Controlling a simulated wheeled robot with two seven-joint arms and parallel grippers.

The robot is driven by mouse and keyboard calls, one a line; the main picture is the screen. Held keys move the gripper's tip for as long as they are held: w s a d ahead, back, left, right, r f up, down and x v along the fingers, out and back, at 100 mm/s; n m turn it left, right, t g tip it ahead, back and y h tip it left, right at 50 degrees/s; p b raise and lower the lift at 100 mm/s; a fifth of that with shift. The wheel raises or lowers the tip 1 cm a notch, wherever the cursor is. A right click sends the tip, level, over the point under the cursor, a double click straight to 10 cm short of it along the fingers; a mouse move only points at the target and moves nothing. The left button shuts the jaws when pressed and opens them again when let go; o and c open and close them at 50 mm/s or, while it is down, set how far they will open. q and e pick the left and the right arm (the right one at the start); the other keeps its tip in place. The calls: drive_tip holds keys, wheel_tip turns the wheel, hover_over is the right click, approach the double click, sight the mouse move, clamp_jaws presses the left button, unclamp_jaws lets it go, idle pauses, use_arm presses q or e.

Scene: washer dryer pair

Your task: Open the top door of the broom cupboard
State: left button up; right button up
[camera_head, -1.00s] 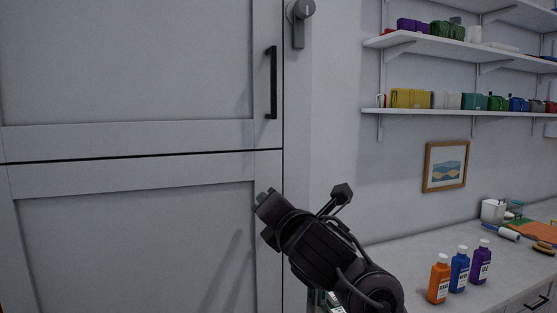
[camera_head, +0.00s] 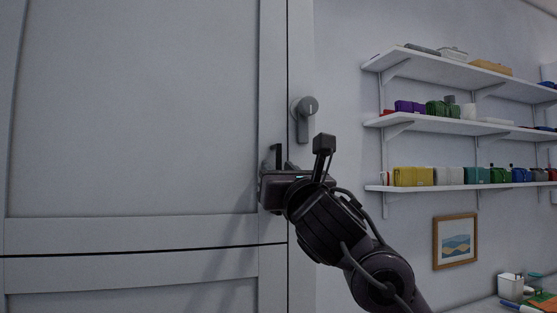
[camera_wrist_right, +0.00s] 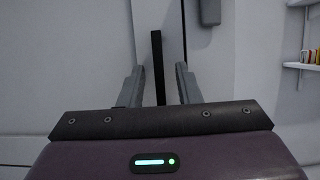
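The top door (camera_head: 140,120) of the broom cupboard is a large pale panel that looks shut, with a dark seam below it and along its right edge. Its black vertical bar handle (camera_head: 278,154) is near the right edge, its lower part hidden behind my right gripper (camera_head: 270,172). In the right wrist view the handle (camera_wrist_right: 158,65) stands upright between the two grey fingers of my right gripper (camera_wrist_right: 158,85). The fingers are apart, with a gap showing on both sides of the bar. A grey lever latch (camera_head: 304,118) hangs on the frame right of the door. My left gripper is out of view.
A lower door (camera_head: 130,292) lies below the seam. Wall shelves (camera_head: 450,127) with colourful containers are at the right, above a framed picture (camera_head: 455,241). A counter with a white holder (camera_head: 510,284) is at the lower right.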

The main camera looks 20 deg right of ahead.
drive_tip(key=shift+w+r, duration=0.25)
drive_tip(key=shift+w, duration=0.15)
drive_tip(key=shift+c, duration=0.3)
clamp_jaws()
